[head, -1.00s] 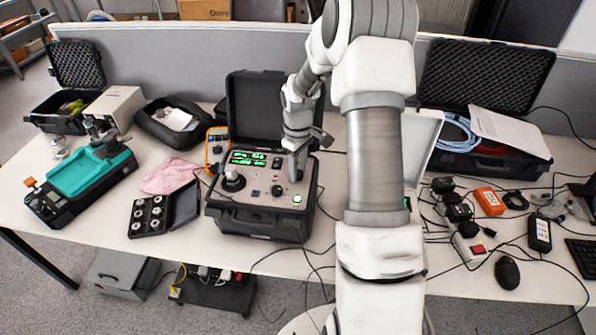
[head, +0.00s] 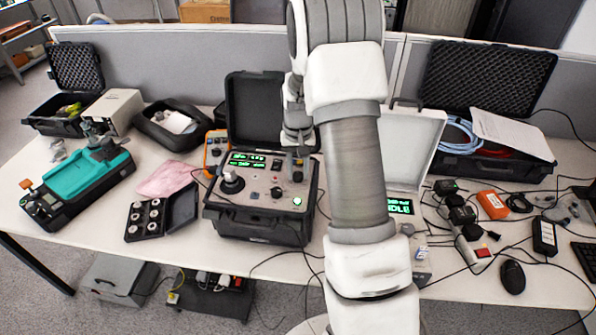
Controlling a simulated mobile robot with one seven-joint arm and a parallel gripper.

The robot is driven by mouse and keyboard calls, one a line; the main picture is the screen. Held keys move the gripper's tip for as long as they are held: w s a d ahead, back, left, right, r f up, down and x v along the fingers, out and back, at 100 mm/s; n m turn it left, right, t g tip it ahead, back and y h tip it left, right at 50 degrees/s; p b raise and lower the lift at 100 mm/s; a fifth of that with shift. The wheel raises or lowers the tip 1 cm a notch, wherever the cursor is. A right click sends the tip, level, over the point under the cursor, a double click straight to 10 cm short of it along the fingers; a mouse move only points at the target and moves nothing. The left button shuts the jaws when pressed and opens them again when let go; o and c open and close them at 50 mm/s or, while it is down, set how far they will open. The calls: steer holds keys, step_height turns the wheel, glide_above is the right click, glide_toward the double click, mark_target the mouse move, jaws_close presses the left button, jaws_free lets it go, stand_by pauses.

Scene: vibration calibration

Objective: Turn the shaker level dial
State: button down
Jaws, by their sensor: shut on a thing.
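The shaker unit (head: 258,226) is a black case with its lid open, a grey control panel and lit green displays (head: 256,160). A large black knob (head: 232,181) sits on the panel's left side and a smaller dark knob (head: 277,192) near its middle. My gripper (head: 298,173) points down at the panel's upper right. Its fingers are closed around a small dial there, which they mostly hide.
A tray of round sensors (head: 146,219) and a teal-topped device (head: 90,174) stand left. An orange meter (head: 216,150) is beside the case. A pale open case with a lit green screen (head: 398,206) is partly behind my arm. Cables and a mouse (head: 511,277) lie right.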

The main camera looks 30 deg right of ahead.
mark_target(298, 174)
steer(key=shift+m, duration=0.6)
steer(key=c, duration=0.5)
jaws_free()
steer(key=shift+r, duration=0.1)
step_height(298, 174, up, 17)
steer(key=shift+r+p, duration=0.1)
steer(key=shift+p, duration=0.35)
